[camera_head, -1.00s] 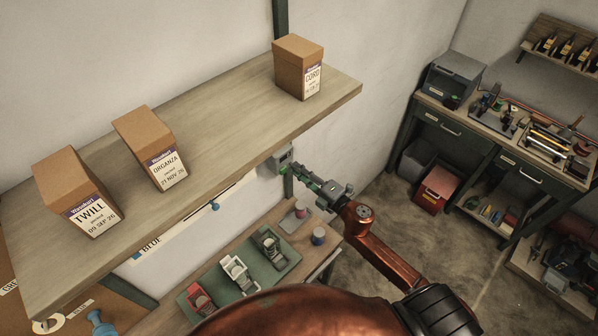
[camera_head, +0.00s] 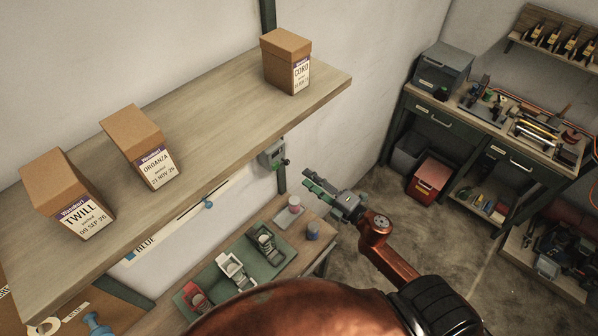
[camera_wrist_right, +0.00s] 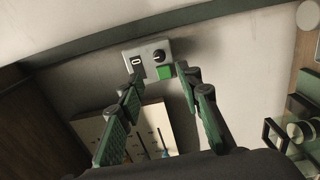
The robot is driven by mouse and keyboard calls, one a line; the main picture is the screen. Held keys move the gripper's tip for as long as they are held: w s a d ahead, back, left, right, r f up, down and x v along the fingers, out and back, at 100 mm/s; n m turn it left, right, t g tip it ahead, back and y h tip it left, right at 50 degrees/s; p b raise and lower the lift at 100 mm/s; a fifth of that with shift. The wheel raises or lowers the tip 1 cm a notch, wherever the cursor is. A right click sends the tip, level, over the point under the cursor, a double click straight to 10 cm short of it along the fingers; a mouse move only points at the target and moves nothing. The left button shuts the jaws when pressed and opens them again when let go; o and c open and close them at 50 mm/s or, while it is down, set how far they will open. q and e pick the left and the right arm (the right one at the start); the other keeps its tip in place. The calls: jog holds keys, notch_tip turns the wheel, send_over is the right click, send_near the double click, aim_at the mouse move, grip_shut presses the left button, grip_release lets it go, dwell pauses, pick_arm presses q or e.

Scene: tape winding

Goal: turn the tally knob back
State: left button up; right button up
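My left gripper is not in view.
The wooden shelf (camera_head: 215,110) overhangs the box and bears the TWILL (camera_head: 66,190), ORGANZA (camera_head: 139,145) and CORD (camera_head: 287,60) boxes. Open floor lies to the right.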

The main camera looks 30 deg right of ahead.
jog(key=v, duration=0.3)
jog(key=shift+s, duration=0.25)
jog(key=shift+d, duration=0.15)
